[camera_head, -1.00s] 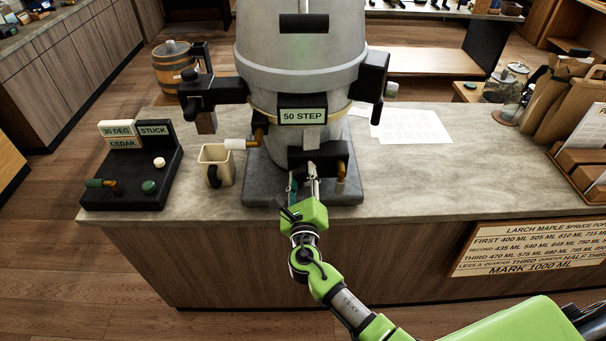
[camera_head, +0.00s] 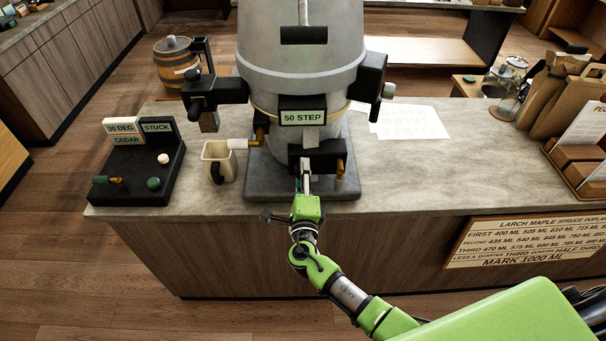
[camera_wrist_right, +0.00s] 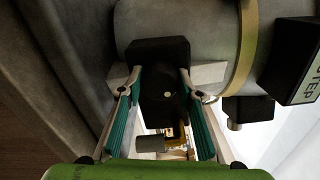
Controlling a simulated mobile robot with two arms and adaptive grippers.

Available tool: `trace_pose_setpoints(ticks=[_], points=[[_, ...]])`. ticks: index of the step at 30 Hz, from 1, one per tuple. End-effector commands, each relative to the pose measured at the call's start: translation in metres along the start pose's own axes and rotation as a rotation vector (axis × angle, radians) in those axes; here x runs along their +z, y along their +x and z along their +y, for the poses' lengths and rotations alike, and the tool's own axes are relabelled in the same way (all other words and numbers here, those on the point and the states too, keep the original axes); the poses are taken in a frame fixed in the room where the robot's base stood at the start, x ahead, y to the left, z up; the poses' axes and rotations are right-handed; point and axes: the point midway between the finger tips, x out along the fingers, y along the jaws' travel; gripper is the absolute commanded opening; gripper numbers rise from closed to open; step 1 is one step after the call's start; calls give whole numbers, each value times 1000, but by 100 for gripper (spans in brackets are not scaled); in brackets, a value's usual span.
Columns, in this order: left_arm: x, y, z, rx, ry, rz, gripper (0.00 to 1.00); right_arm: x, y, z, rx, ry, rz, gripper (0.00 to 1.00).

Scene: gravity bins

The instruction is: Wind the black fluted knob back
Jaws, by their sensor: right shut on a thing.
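The black fluted knob (camera_wrist_right: 165,100) shows in the right wrist view as a dark round shape with a pale dot, at the front of the grey drum (camera_head: 300,75). My right gripper (camera_head: 306,180) reaches the lower front of the drum. In the wrist view its teal-padded fingers (camera_wrist_right: 164,112) stand on either side of the knob, shut on it. The knob's fluting is too dark to make out, and in the head view the gripper and black fittings hide it. My left gripper is not in view.
A "50 STEP" label (camera_head: 303,118) is on the drum. A cream jug (camera_head: 218,162) stands to the left under a spout. A black control box (camera_head: 140,180) with small signs is farther left.

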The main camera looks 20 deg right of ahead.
Motion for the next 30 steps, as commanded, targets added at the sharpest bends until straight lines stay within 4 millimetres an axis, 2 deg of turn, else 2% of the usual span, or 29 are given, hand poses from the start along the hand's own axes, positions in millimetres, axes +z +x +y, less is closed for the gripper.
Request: trace_pose_setpoints(ticks=[7, 14, 30], points=[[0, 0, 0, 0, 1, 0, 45, 0, 1, -1, -1, -27, 0, 3], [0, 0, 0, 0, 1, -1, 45, 1, 1, -1, -1, -288, 2, 3], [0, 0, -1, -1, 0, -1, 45, 0, 2, -3, -5, -368, 1, 3]])
